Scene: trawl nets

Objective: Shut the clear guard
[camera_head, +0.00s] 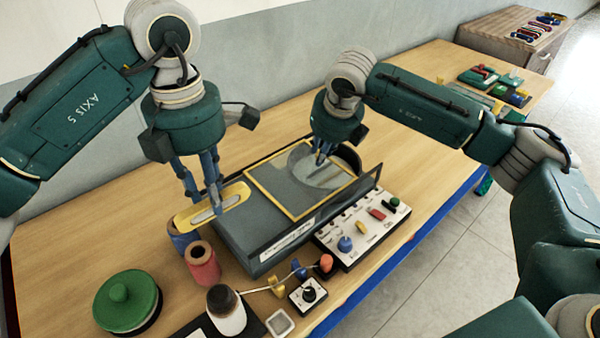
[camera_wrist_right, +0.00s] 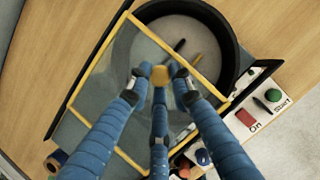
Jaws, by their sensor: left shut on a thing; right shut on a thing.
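The clear guard (camera_head: 283,188) is a see-through panel in a yellow frame on a long grey machine (camera_head: 236,232). It overlaps part of a round dark-walled well (camera_head: 349,156), and part of the well lies outside the frame. In the right wrist view the guard (camera_wrist_right: 118,72) also leaves part of the well uncovered. My right gripper (camera_head: 322,160) is shut on a small yellow knob (camera_wrist_right: 160,76) at the guard. My left gripper (camera_head: 206,196) is shut on a yellow oblong tool (camera_head: 236,196) with a pale centre, left of the machine.
A control panel (camera_head: 345,222) with coloured knobs stands along the machine's front. Several spools, including a red one (camera_head: 202,264), a green lidded pot (camera_head: 127,300) and a white bottle (camera_head: 226,312) stand at front left. Table space behind the machine looks free.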

